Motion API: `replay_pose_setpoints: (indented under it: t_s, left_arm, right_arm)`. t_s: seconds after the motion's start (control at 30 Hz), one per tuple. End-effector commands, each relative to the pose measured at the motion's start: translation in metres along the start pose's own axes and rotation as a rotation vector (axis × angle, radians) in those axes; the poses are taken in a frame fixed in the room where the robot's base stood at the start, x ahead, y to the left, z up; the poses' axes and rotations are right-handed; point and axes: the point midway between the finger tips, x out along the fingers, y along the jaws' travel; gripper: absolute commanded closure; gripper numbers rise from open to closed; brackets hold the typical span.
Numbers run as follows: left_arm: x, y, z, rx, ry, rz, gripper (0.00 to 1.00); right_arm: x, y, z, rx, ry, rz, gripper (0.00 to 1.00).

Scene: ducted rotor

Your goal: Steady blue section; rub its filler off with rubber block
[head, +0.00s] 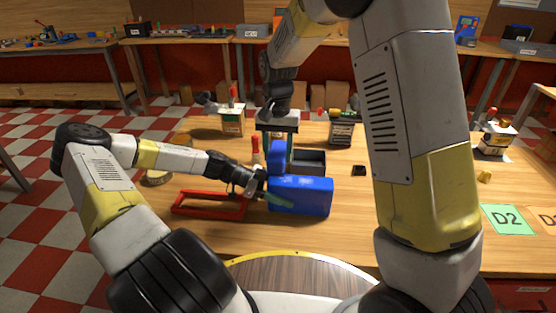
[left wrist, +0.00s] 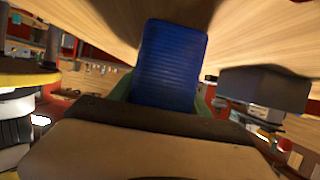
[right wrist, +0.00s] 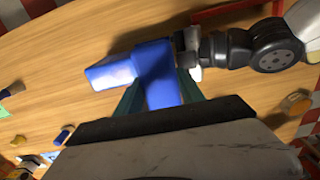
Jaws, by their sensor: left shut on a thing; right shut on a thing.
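The blue section (head: 310,196) is at the front middle of the table in the head view. A pale patch (right wrist: 115,72) there could be filler or glare. I cannot pick out the rubber block with certainty.
A red frame (head: 208,205) lies left of the section. A grey tray (head: 312,160) stands just behind it. A small black object (head: 358,170) lies to the right. Containers (head: 232,122) (head: 341,131) stand farther back. A green D2 card (head: 508,219) lies at right.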

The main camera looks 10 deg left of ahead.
Motion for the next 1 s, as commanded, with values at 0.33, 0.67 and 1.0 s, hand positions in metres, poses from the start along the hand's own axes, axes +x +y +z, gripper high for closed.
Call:
replay_pose_setpoints:
  t_s: [0.33, 0.67, 1.0]
  left_arm:
    - [0.0, 0.0, 0.0, 0.0, 0.0, 0.0, 0.92]
    - [0.0, 0.0, 0.0, 0.0, 0.0, 0.0, 0.92]
    - [0.0, 0.0, 0.0, 0.0, 0.0, 0.0, 0.92]
  right_arm:
    - [-0.025, 0.0, 0.0, -0.001, 0.001, -0.001, 0.93]
    - [-0.025, 0.0, 0.0, -0.001, 0.001, 0.0, 0.93]
    - [-0.024, 0.001, 0.0, 0.001, -0.001, -0.001, 0.93]
